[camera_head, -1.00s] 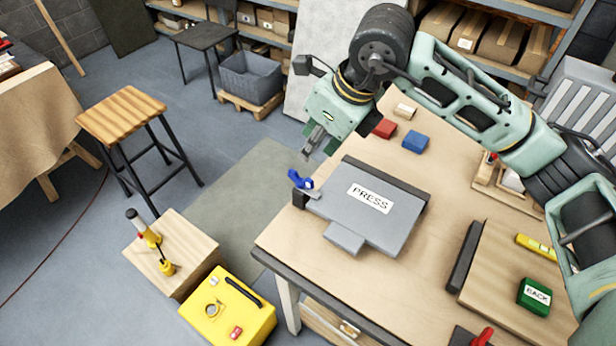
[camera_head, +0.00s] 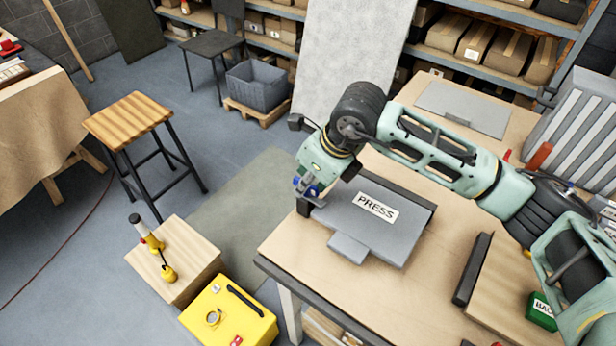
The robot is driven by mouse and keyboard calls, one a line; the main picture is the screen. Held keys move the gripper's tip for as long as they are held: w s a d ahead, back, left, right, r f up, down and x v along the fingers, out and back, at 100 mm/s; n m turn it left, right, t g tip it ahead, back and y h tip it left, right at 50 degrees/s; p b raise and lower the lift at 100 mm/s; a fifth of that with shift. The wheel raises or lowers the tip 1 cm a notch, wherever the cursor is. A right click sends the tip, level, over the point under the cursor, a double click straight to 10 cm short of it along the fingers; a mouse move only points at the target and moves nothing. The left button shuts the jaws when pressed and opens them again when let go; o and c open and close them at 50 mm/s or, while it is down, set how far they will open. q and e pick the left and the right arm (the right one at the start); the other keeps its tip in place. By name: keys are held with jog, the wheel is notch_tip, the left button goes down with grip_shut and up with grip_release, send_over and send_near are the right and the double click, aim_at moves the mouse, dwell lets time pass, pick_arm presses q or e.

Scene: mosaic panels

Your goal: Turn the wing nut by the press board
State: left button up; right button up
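The grey press board (camera_head: 398,240) with the white "PRESS" label lies flat on the wooden workbench. The blue wing nut (camera_head: 313,191) is at the board's far left corner, above a dark block (camera_head: 303,208). My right gripper (camera_head: 307,192) comes down from above and its fingers are at the wing nut, which they partly cover. I cannot tell whether the fingers are shut on it. My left gripper is not in view.
On the workbench (camera_head: 425,285), a dark bar (camera_head: 473,268) and a green "BACK" block (camera_head: 541,312) stand to the right. A yellow case (camera_head: 250,325), a wooden box (camera_head: 195,270) and a stool (camera_head: 127,122) are on the left. The bench in front of the board is clear.

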jog(key=shift+c, duration=0.2)
grip_shut()
jog(key=shift+f, duration=0.1)
